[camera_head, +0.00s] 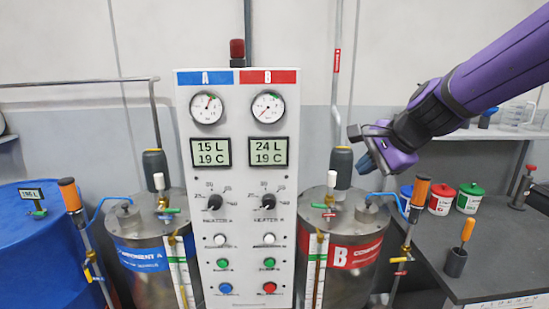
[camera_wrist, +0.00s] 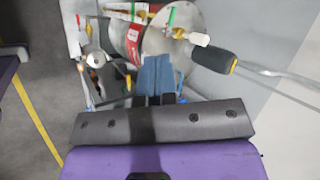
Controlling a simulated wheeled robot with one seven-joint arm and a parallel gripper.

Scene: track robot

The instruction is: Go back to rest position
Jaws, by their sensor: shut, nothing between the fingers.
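My gripper (camera_head: 370,160) hangs at the end of my purple arm on the right side of the head view. It is in the air near the top of tank B (camera_head: 345,252), apart from the control panel. In the wrist view my gripper's blue fingers (camera_wrist: 155,75) are together with nothing between them. Tank B also shows beyond them in the wrist view (camera_wrist: 160,38), with its red label and steel lid.
The white control panel (camera_head: 240,130) with gauges, displays, knobs and buttons stands in the middle. Tank A (camera_head: 150,280) is left of it, and a blue drum (camera_head: 35,240) is at far left. A dark bench (camera_head: 485,275) with several small containers is at right.

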